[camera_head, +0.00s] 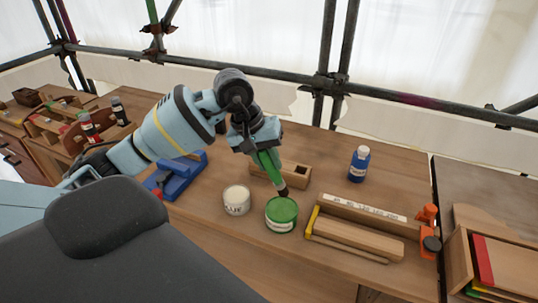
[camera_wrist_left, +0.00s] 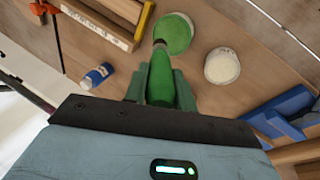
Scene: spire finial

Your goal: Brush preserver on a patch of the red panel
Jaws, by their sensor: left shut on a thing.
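My left gripper (camera_head: 264,152) is shut on a green-handled brush (camera_head: 271,168), which points down with its dark tip at the green tin (camera_head: 281,222). The tip overlaps the tin's green top; I cannot tell whether it touches. In the left wrist view, the brush (camera_wrist_left: 160,85) sits between the green fingers of my gripper (camera_wrist_left: 161,76), and its tip is by the rim of the green tin (camera_wrist_left: 178,35). A red strip-like panel (camera_head: 483,261) shows in a wooden crate at the far right, well away from the brush. My right gripper is not in view.
A white-topped tin (camera_head: 236,200) stands left of the green one. A blue bottle (camera_head: 359,164), a small wooden block (camera_head: 296,176) and a blue clamp-like tool (camera_head: 178,176) are nearby. A long wooden holder (camera_head: 360,232) with an orange clamp (camera_head: 428,217) lies right.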

